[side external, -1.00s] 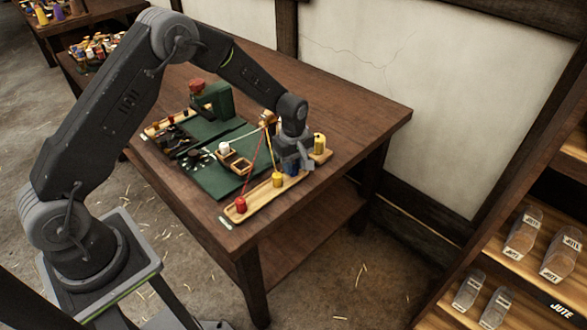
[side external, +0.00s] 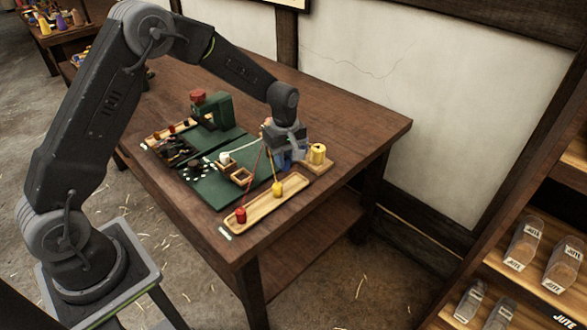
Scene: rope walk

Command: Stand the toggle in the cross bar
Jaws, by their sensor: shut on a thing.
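My gripper (side external: 287,163) points down at the right side of the work area, between the yellow spool on its small stand and the green mat. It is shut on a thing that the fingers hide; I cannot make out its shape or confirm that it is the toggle. I cannot pick out the cross bar with certainty. Red and yellow strands (side external: 254,172) rise from a red bobbin (side external: 241,215) and a yellow bobbin (side external: 277,189) to a point just left of my gripper, partly hidden by it.
The bobbins stand in a long wooden tray (side external: 262,207) near the front edge. A yellow spool (side external: 317,153) stands on a small wooden base at right. A green mat (side external: 214,187) holds a small wooden box (side external: 241,176). The table's right end is clear.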

